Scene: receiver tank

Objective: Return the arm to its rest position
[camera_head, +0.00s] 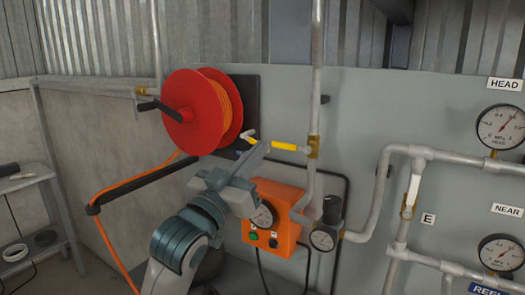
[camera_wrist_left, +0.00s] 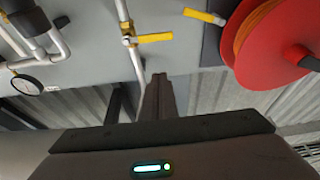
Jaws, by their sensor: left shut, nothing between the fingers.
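My left arm rises from the bottom middle of the head view. Its gripper (camera_head: 262,150) points up and right, with its fingers shut and nothing between them. In the left wrist view the closed fingers (camera_wrist_left: 158,92) show as one dark narrow shape. The fingertips overlap the panel between the red hose reel (camera_head: 200,110) and a yellow valve handle (camera_head: 290,147) in the head view. In the wrist view the same yellow handle (camera_wrist_left: 155,38) lies beyond the tips, with a visible gap in the picture. My right gripper is not in view.
An orange control box (camera_head: 274,222) with a gauge and buttons sits behind my wrist. Grey pipes (camera_head: 378,215) and gauges (camera_head: 502,127) line the wall to the right. A second yellow handle (camera_head: 249,136) is beside the reel. A grey shelf (camera_head: 40,240) stands at left.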

